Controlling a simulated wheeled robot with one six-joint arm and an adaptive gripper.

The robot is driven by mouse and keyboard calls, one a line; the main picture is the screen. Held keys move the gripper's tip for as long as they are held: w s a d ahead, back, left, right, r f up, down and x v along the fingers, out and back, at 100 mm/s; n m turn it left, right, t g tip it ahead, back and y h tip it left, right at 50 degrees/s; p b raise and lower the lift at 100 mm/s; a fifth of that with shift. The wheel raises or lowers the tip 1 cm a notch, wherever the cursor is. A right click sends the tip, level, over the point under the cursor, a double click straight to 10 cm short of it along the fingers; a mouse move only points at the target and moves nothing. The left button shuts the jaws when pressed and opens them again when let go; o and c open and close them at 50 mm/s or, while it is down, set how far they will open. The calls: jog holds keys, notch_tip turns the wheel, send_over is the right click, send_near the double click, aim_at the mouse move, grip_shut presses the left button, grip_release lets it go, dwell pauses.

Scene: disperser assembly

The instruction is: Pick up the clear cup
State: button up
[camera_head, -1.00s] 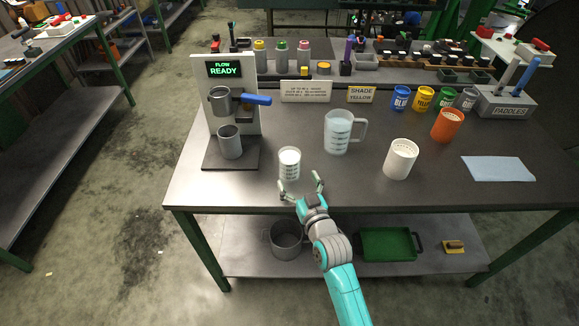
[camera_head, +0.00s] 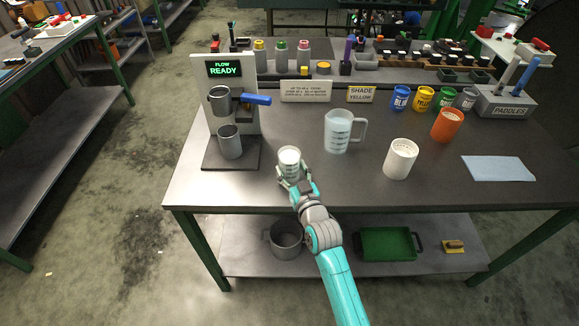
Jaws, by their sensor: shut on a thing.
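The clear cup (camera_head: 289,157) stands upright near the front edge of the grey table (camera_head: 340,188). It has dark markings on its side and white contents near the rim. My gripper (camera_head: 293,177) is shut on the cup's sides, with one finger on each side, reaching in from the front. The fingers cover part of the cup's lower half. I cannot tell whether the cup's base is touching the table.
A clear jug (camera_head: 338,132) stands right of the cup, with a white cup (camera_head: 400,159) and an orange cup (camera_head: 447,125) further right. The flow stand (camera_head: 238,142) with metal cups is on the left. Bare table lies around the blue cloth (camera_head: 498,169).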

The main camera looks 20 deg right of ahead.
jog(key=shift+r, duration=0.15)
jog(key=shift+s, duration=0.2)
jog(key=s, duration=1.7)
jog(key=shift+s+d, duration=0.15)
jog(key=shift+d, duration=0.1)
dwell(0.5)
jog(key=shift+s, duration=0.15)
dwell(0.3)
